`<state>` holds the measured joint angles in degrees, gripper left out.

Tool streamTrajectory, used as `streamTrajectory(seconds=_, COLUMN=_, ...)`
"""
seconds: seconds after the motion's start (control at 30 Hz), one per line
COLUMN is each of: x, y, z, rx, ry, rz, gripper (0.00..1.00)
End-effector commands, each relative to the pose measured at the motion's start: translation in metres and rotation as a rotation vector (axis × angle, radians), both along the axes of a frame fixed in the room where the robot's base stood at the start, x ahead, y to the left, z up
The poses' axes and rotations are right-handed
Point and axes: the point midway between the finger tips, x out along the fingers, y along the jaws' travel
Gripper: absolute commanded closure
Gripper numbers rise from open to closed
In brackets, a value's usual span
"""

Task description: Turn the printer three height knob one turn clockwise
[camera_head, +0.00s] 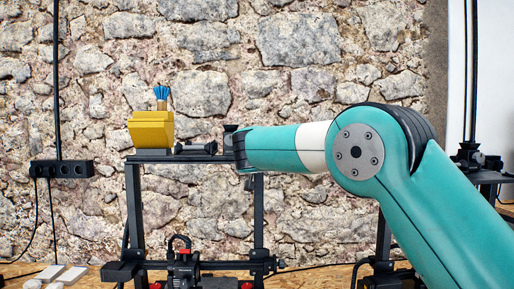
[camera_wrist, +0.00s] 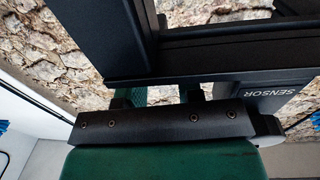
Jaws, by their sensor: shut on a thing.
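My gripper (camera_wrist: 155,94) is at the dark frame of a printer (camera_wrist: 225,60) in the wrist view. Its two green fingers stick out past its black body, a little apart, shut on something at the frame. The height knob itself is hidden from both views, so I cannot see its angle. In the head view my teal arm comes in from the right. Its end is at the top right of a black printer frame (camera_head: 133,215), and it hides the fingers. No printer number is readable.
A yellow box (camera_head: 151,130) and a blue brush (camera_head: 161,96) sit on top of the printer. A box marked SENSOR (camera_wrist: 285,88) is close on the right in the wrist view. Another printer (camera_head: 478,170) stands at right. A stone wall is behind.

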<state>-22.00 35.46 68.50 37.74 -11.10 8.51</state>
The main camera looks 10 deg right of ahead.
Motion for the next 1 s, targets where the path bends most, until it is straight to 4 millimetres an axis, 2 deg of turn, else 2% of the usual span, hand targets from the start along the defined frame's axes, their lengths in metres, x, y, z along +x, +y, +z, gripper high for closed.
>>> streamTrajectory(seconds=0.2, x=0.0, y=0.0, z=0.0, rx=0.0, ry=-0.001, rz=0.001, gripper=0.9)
streamTrajectory(seconds=0.23, x=0.0, y=0.0, z=0.0, rx=0.0, ry=-0.001, rz=0.001, gripper=0.62)
streamTrajectory(seconds=0.3, x=0.0, y=0.0, z=0.0, rx=0.0, ry=-0.001, rz=0.001, gripper=0.46)
streamTrajectory(seconds=0.33, x=0.0, y=0.0, z=0.0, rx=0.0, ry=-0.001, rz=0.001, gripper=0.41)
streamTrajectory(seconds=0.6, x=0.0, y=0.0, z=0.0, rx=0.0, ry=-0.001, rz=0.001, gripper=0.41)
streamTrajectory(seconds=0.73, x=-0.008, y=0.003, z=-0.001, rx=0.0, ry=0.0, rz=0.002, gripper=0.41)
streamTrajectory(seconds=0.87, x=-0.031, y=0.009, z=-0.003, rx=0.001, ry=-0.001, rz=0.005, gripper=0.41)
streamTrajectory(seconds=1.0, x=-0.065, y=0.018, z=-0.004, rx=0.0, ry=-0.002, rz=0.006, gripper=0.41)
